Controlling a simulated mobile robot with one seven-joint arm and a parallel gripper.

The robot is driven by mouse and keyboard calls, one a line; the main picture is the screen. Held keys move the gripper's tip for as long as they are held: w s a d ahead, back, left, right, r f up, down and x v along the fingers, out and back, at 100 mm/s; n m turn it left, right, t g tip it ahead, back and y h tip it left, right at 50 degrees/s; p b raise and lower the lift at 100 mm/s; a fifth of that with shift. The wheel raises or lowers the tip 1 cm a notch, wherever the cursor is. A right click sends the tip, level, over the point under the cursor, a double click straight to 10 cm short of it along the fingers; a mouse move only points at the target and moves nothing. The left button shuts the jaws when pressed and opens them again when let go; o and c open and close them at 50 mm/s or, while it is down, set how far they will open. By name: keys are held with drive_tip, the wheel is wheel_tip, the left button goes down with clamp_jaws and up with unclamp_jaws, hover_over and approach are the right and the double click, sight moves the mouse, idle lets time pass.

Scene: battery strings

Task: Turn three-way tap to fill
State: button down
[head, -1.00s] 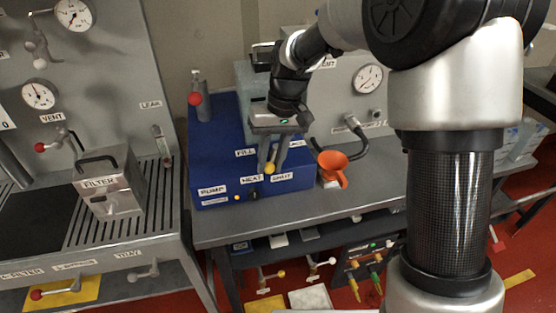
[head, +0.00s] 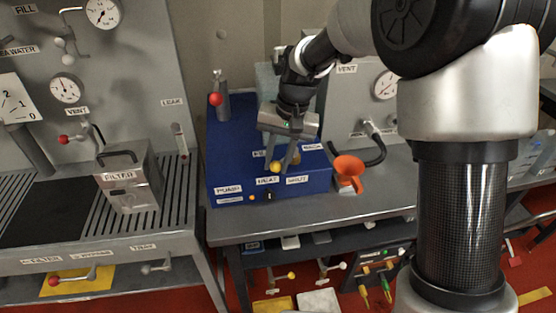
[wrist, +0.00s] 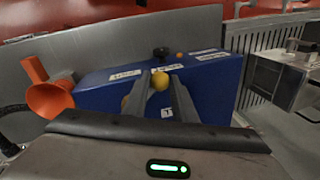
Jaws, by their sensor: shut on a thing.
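The tap's yellow ball knob (head: 275,167) sticks out at the front of the blue unit (head: 235,165), just above the HEAT label (head: 267,180) and left of the SHUT label (head: 297,180). My gripper (head: 279,162) reaches down from above and is shut on the tap's handle. In the wrist view the yellow knob (wrist: 160,81) shows between the far ends of my two fingers (wrist: 160,90). A partly covered label, seemingly FILL (head: 259,154), lies behind the fingers. The tap's body and the rest of its handle are hidden by the fingers.
An orange funnel (head: 348,170) stands right of the blue unit. A red-knobbed valve (head: 216,99) rises at the unit's back left. A metal FILTER box (head: 130,178) stands on the left bench. The grey bench front (head: 290,226) is clear.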

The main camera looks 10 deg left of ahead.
drive_tip(key=shift+a, duration=0.1)
drive_tip(key=c, duration=1.5)
unclamp_jaws()
drive_tip(key=shift+o, duration=0.2)
drive_tip(key=shift+r, duration=0.1)
drive_tip(key=d+r+p, duration=0.1)
drive_tip(key=d+r, duration=0.2)
drive_tip(key=r, duration=1.4)
drive_tip(key=shift+d, duration=0.2)
drive_tip(key=shift+p, duration=0.3)
drive_tip(key=s+d+r+t+h+p, duration=0.1)
drive_tip(key=s+d+r+t+p, duration=0.1)
drive_tip(key=s+d, duration=0.6)
drive_tip(key=s+d+r+t+h+p, duration=0.1)
drive_tip(key=s+d+r+t+p, duration=0.2)
drive_tip(key=s+d, duration=0.5)
drive_tip(key=s, duration=0.6)
drive_tip(key=shift+d+t, duration=0.25)
drive_tip(key=shift+t, duration=0.05)
